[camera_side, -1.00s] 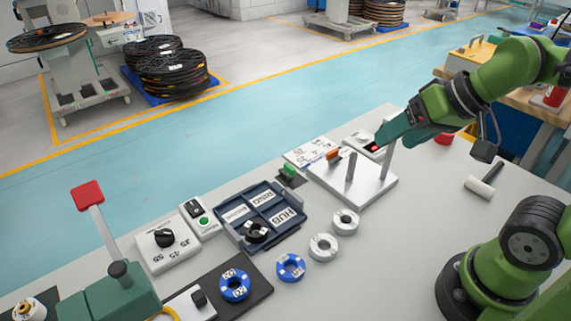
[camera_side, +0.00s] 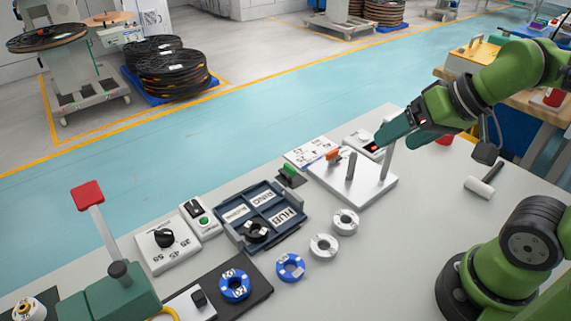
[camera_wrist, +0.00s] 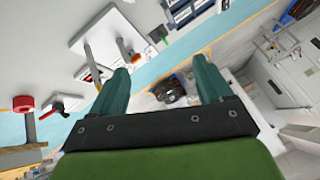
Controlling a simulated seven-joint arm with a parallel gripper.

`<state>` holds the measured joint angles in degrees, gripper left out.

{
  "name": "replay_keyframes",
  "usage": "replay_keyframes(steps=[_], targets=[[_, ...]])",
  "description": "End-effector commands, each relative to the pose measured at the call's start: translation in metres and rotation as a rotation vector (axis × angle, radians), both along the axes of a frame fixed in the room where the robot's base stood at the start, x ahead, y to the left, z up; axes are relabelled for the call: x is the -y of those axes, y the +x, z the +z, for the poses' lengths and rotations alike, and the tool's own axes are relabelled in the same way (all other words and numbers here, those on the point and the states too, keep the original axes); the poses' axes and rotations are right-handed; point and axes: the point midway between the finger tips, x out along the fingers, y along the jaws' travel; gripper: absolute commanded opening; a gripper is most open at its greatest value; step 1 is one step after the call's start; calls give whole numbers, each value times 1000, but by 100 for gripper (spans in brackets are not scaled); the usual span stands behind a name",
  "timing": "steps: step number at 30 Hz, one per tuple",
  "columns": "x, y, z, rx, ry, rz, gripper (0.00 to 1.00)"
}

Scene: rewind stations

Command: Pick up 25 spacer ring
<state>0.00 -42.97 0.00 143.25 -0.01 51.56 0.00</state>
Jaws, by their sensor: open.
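My gripper (camera_side: 385,140) is high at the right, by the tall post of a white plate, empty; its fingers are apart in the wrist view (camera_wrist: 160,75). It is well away from the loose rings. A blue ring (camera_side: 235,285) with white labels lies on a dark mat. A second blue ring (camera_side: 290,267) lies on the table just right of the mat. Two white rings, a nearer one (camera_side: 323,246) and a farther one (camera_side: 345,222), lie in line beyond it. I cannot read for certain which ring is marked 25. No ring shows clearly in the wrist view.
A dark divided tray (camera_side: 262,215) with printed labels holds a black part. The white plate (camera_side: 372,198) carries upright posts. The front right table is mostly clear, with a roller (camera_side: 483,182).

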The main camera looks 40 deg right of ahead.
Motion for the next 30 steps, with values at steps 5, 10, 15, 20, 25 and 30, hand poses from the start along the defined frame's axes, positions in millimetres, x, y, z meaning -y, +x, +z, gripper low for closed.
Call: replay_keyframes(steps=[5, 10, 15, 20, 25, 30], targets=[[0, 0, 0, 0, 0, 0, 92], [1, 0, 0, 0, 0, -2, 92], [11, 8, -21, -91, -33, -47, 92], [17, 24, -67, -272, -269, 181, 92], [15, 36, -110, -382, -525, 785, 92], [4, 43, -139, -355, -661, 1414, 92]])
